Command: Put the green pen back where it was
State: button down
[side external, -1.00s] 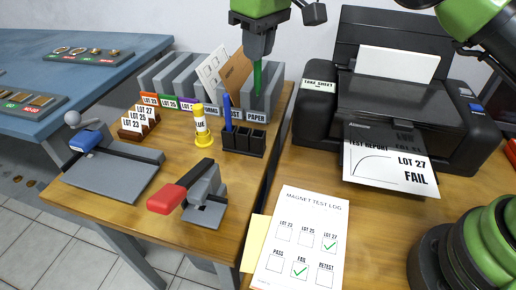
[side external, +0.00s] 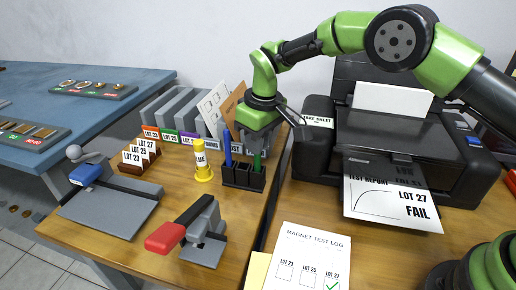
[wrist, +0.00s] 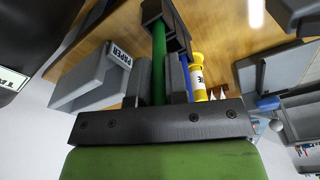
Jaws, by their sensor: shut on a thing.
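The green pen (side external: 257,163) is upright between the fingers of my gripper (side external: 257,152), which is shut on it. Its lower end is at the right-hand compartment of the black pen holder (side external: 240,179); I cannot tell whether it touches the bottom. In the wrist view, the pen (wrist: 158,62) runs from between the fingertips (wrist: 159,72) to the black holder (wrist: 166,14). A blue pen (side external: 228,152) stands in the holder's left compartment. The middle compartment looks empty.
The grey sorter (side external: 180,112) with folders stands behind the holder. A yellow glue stick (side external: 202,165) is left of it. A red-handled stapler-like tool (side external: 190,235) is in front. The printer (side external: 400,135) and test log (side external: 305,255) are to the right.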

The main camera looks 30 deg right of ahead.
jog(key=shift+f, duration=0.9)
jog(key=shift+f, duration=0.15)
jog(key=c, duration=1.1)
grip_release()
jog(key=r, duration=0.4)
jog(key=s+r, duration=0.1)
jog(key=r, duration=0.7)
jog(key=shift+s+d+r, duration=0.15)
jog(key=shift+s+d, duration=0.05)
jog(key=shift+d, duration=0.15)
